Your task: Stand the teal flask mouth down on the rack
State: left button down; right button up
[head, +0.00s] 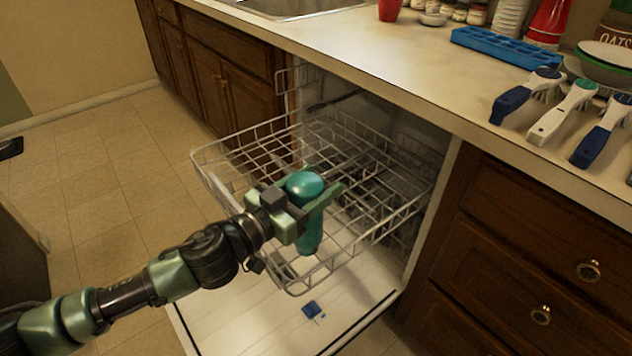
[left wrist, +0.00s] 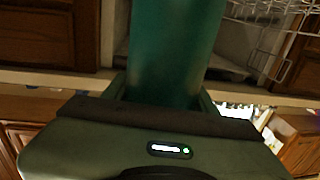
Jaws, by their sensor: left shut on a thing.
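The teal flask (head: 308,232) is upright in my left gripper (head: 312,203), with a rounded, lighter end up and the body hanging below the fingers. Its mouth is not clearly visible. The gripper is shut around its upper part. In the left wrist view the flask (left wrist: 175,50) fills the upper middle, between the fingers. The wire rack (head: 355,170) is pulled out of the dishwasher. The flask is at the rack's near side; I cannot tell whether its lower end touches the wires. My right gripper is not in view.
The open dishwasher door (head: 255,315) lies below the rack, with a small blue item (head: 311,308) on it. The counter (head: 400,55) holds brushes (head: 558,110), a blue tray (head: 505,48), jars and bowls. Drawers (head: 520,270) stand at right. The rack's visible wires look mostly bare.

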aim_at(293, 202)
pick_arm(q)
jog(key=shift+f, duration=0.15)
jog(key=shift+c, duration=2)
grip_release()
jog(key=v, duration=0.8)
jog(key=shift+w, duration=0.1)
